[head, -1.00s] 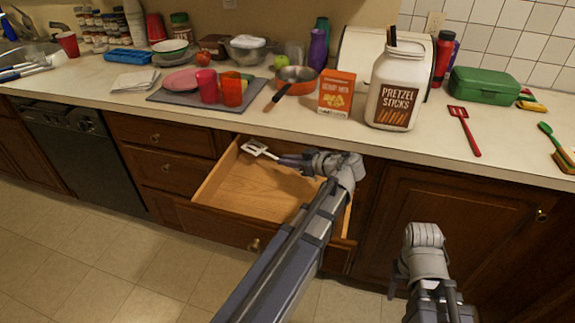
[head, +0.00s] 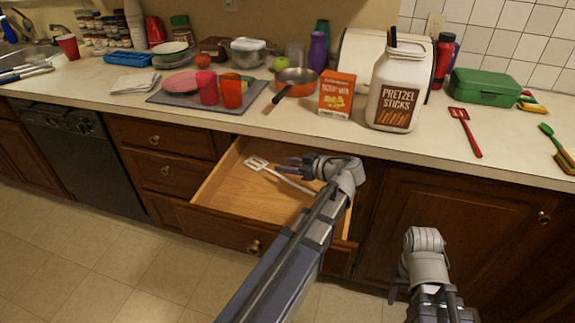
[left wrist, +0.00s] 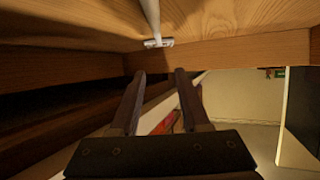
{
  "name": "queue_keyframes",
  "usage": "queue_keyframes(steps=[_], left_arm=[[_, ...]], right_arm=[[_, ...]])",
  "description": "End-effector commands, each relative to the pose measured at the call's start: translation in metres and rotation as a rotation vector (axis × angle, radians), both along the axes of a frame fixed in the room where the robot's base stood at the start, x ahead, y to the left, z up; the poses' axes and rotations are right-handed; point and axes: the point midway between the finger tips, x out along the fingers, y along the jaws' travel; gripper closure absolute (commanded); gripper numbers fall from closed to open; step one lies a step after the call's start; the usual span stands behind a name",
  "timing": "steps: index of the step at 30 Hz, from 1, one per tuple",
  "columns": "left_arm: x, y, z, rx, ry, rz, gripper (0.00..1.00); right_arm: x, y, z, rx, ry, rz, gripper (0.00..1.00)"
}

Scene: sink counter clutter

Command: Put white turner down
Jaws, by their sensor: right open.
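The white turner (head: 285,180) lies inside the open wooden drawer (head: 225,200). Its slotted head points to the back left and its handle slants toward the front right. My left gripper (head: 284,164) is above the drawer, over the turner and apart from it. In the left wrist view, the fingers (left wrist: 160,74) are spread with nothing between them. The end of the turner's handle (left wrist: 158,43) shows beyond the fingertips there. My right gripper (head: 393,291) is open and low in front of the closed cabinet, away from the drawer.
The counter (head: 300,125) above the drawer holds an orange box (head: 336,94), a pretzel jar (head: 397,95), a copper pan (head: 295,80) and cups. A red slotted turner (head: 464,130) lies at the right. The drawer's left part is bare.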

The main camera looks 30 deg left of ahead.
Motion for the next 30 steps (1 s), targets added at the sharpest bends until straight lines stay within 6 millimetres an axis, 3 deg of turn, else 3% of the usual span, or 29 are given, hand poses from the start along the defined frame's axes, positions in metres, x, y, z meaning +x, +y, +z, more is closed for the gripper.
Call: queue_keyframes(steps=[8, 13, 24, 30], left_arm=[[0.0, 0.0, 0.002, 0.0, 0.0, 0.0, 0.53], [0.0, 0.0, 0.02, 0.0, 0.0, 0.0, 0.53], [-0.011, -0.075, 0.047, -0.001, 0.0, -0.004, 0.53], [-0.015, -0.1, 0.056, 0.0, 0.0, -0.002, 0.53]], right_arm=[[0.0, 0.0, 0.002, 0.0, 0.0, 0.0, 0.48], [0.0, 0.0, 0.02, 0.0, 0.0, 0.0, 0.48], [0.0, 0.0, 0.048, 0.0, 0.0, 0.0, 0.48], [0.0, 0.0, 0.056, 0.0, 0.0, 0.0, 0.48]])
